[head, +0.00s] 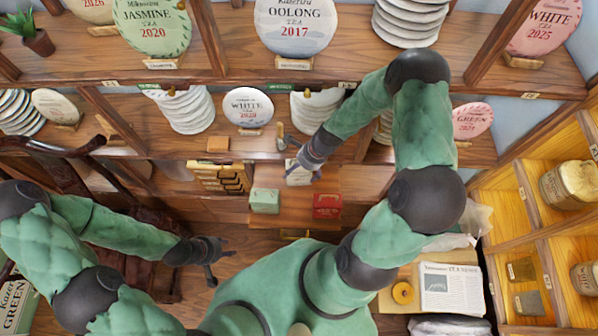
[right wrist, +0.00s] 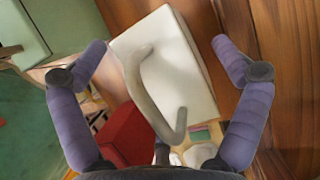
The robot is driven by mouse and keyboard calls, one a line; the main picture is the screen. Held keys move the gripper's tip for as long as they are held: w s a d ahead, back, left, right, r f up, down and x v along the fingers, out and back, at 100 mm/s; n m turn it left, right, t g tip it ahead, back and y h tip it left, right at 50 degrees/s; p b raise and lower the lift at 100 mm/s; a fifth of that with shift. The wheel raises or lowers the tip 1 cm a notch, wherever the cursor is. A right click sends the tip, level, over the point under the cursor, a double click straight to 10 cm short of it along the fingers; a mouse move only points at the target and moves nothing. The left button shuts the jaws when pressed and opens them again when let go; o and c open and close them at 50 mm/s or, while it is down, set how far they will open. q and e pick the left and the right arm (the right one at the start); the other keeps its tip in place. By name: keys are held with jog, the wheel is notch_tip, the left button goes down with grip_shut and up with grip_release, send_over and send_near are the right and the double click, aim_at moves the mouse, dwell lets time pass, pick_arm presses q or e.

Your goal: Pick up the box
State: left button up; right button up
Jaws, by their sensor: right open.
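A white box (head: 299,176) stands on the wooden counter (head: 290,215) below the shelves. It also shows in the right wrist view (right wrist: 190,70), tilted in the picture, with a grey curved strip across its face. A green box (head: 265,201) stands to its left and a red box (head: 327,206) to its right, both nearer me. My right gripper (head: 298,160) is open at the white box; in its wrist view the fingers lie either side of the box, with no clear grip on it. My left gripper (head: 218,262) is open and empty, low over the floor.
Shelves above hold tea cakes, including an oolong cake (head: 295,25) and a white tea cake (head: 248,107). A small brown block (head: 218,144) lies on a shelf. A dark chair (head: 125,215) is at left. A yellow cabinet (head: 535,205) and newspaper (head: 450,290) are at right.

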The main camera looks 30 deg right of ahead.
aim_at(300, 168)
jog(key=c, duration=1.3)
notch_tip(300, 168, up, 10)
jog(key=shift+r+p, duration=0.1)
jog(key=shift+p, duration=0.7)
